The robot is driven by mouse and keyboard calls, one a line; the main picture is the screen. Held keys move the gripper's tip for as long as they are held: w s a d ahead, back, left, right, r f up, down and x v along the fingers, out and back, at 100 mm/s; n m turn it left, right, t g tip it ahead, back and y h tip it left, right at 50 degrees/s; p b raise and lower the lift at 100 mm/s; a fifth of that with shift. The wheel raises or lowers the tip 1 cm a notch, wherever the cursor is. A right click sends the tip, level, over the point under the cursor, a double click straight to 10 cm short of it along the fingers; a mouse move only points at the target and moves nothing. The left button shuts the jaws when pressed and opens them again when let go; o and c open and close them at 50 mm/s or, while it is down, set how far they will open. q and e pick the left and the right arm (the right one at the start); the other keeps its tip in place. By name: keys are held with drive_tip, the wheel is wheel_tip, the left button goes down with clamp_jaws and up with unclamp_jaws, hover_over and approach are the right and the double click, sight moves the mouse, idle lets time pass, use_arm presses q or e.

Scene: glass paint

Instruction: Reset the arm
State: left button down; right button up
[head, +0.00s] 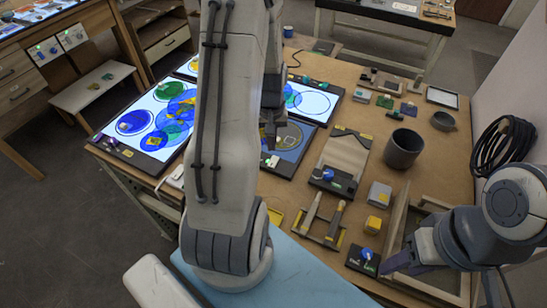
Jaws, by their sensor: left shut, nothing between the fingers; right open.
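My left arm rises through the middle of the head view and hides part of the table. My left gripper (270,138) is dark, shut and empty, and hangs over the area beside the lit panels. My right gripper (392,266) is at the lower right, open and empty, beside a small black box with a blue knob (367,254). I cannot tell whether it touches the box. Part of the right gripper's fingers is hard to make out against the frame behind it.
A lit panel with blue and yellow glass discs (140,122) lies at the left of the wooden table (400,172). A dark grey cup (403,148), a bowl (443,121) and an empty wooden frame (441,284) stand at the right. A black cable coil (505,146) hangs on the wall.

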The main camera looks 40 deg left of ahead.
idle(0.4)
use_arm(q)
drive_tip(key=d+r+m, duration=0.3)
drive_tip(key=d+r, duration=0.1)
drive_tip(key=d, duration=0.5)
drive_tip(key=d+r+m, duration=0.4)
drive_tip(key=d, duration=0.5)
drive_tip(key=s+d+r+m, duration=0.3)
drive_tip(key=s+d, duration=0.3)
drive_tip(key=s, duration=0.2)
drive_tip(key=s+d+r+m+h, duration=0.1)
drive_tip(key=s+d+r+m, duration=0.2)
drive_tip(key=s+d+m, duration=0.3)
drive_tip(key=shift+s+d+b, duration=0.45)
drive_tip(key=shift+s, duration=0.7)
